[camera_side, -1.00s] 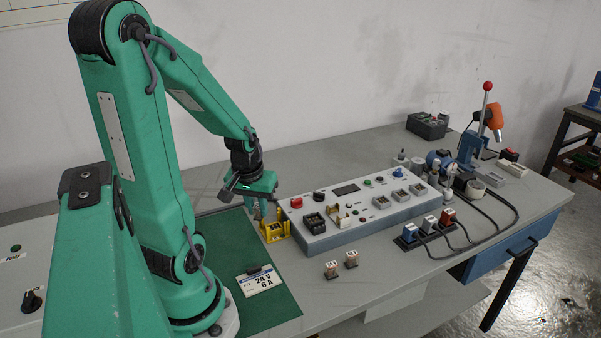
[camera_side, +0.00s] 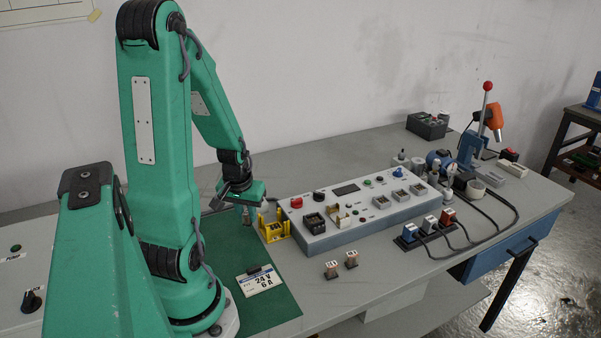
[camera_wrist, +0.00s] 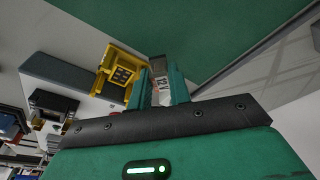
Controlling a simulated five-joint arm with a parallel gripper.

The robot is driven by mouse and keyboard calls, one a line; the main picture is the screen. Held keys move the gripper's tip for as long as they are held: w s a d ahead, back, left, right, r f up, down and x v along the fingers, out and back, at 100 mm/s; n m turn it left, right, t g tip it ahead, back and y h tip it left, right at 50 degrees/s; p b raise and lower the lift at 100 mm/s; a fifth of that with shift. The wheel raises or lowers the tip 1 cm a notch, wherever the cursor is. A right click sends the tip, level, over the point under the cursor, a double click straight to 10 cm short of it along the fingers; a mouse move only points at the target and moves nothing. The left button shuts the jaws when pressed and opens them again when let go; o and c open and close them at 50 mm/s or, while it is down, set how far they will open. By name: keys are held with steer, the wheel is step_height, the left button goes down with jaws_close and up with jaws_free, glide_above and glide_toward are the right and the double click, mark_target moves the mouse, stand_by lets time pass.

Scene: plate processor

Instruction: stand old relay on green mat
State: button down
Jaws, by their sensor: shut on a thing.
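My gripper (camera_side: 248,213) is shut on a small relay (camera_wrist: 161,94), which shows between the fingers in the wrist view with a pale "12V" label. In the side view the relay is mostly hidden by the fingers. The gripper is low over the far right part of the green mat (camera_side: 222,243), just left of the yellow holder (camera_side: 274,229). I cannot tell whether the relay touches the mat. The mat also fills the upper part of the wrist view (camera_wrist: 205,28).
A "24V 6A" card (camera_side: 258,281) lies on the mat's near part. Two small relays (camera_side: 331,269) stand on the grey bench right of the mat. The grey control panel (camera_side: 355,215) stands right of the yellow holder. The mat's middle is clear.

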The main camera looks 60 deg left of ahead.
steer(key=shift+x, duration=1.1)
steer(key=shift+s+d+f, duration=0.15)
steer(key=shift+f, duration=0.05)
steer(key=c, duration=1.3)
jaws_free()
steer(key=shift+r, duration=0.15)
steer(key=v, duration=1.2)
